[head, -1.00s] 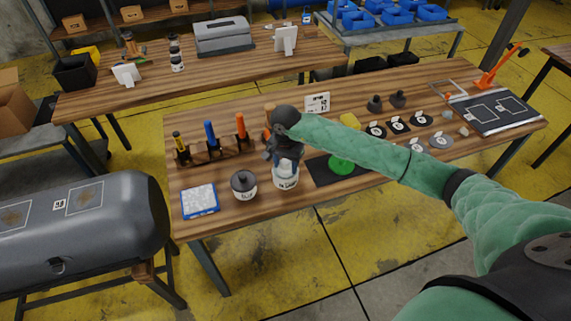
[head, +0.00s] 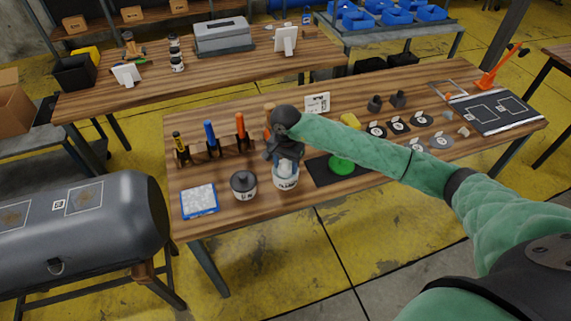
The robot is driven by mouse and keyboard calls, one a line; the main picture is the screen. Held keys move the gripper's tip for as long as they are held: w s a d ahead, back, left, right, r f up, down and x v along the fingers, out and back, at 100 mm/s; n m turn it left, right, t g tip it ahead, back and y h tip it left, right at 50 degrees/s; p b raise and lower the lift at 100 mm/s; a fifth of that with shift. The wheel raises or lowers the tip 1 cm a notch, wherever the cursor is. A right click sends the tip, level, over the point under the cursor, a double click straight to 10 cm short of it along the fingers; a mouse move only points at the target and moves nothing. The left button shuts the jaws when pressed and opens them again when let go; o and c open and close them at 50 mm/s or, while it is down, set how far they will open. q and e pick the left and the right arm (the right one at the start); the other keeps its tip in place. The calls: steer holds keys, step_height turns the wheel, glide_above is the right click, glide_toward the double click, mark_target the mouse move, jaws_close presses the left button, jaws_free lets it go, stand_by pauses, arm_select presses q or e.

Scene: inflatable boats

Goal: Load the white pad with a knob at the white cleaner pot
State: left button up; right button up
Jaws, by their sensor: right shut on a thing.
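The white cleaner pot (head: 286,182) stands on the wooden workbench near its front edge, with dark lettering on its side. My right gripper (head: 285,160) is directly above the pot, pointing down, shut on the white pad (head: 285,169). The pad is at the pot's mouth and looks partly inside it; the arm and gripper hide its knob. Whether the pad touches the bottom cannot be seen. My left gripper does not show.
A dark-lidded pot (head: 243,184) stands close on the left, beside a blue-edged tray (head: 200,201). A green disc (head: 341,165) lies on a black mat (head: 322,175) to the right. Upright tools stand in a rack (head: 214,150) behind. Black discs and patches lie farther right.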

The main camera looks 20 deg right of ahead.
mark_target(286, 161)
stand_by(0.4)
steer(key=shift+r, duration=3.5)
